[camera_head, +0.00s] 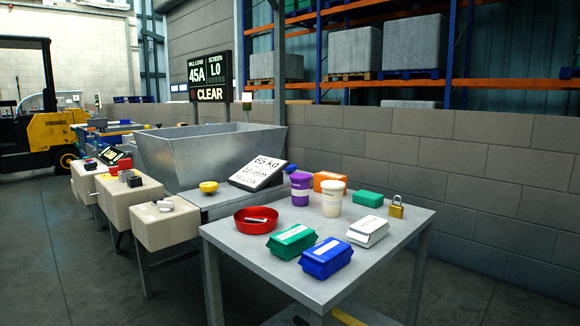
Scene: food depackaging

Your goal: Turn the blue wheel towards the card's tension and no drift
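A white card (257,173) in a dark tilted frame stands beside the metal hopper. It reads "65 kg", "20 mm" and "YELLOW". A small dark blue rounded part (291,169) shows just right of the card, partly behind a purple cup. It may be the blue wheel, but it is too small to tell. Neither of my grippers is in view.
A grey metal table (317,290) holds a red bowl (256,220), purple cup (300,189), white cup (332,199), padlock (396,207) and several coloured cartons. A yellow knob (208,187) sits left of the card. The display (210,75) reads "45A", "LO", "CLEAR".

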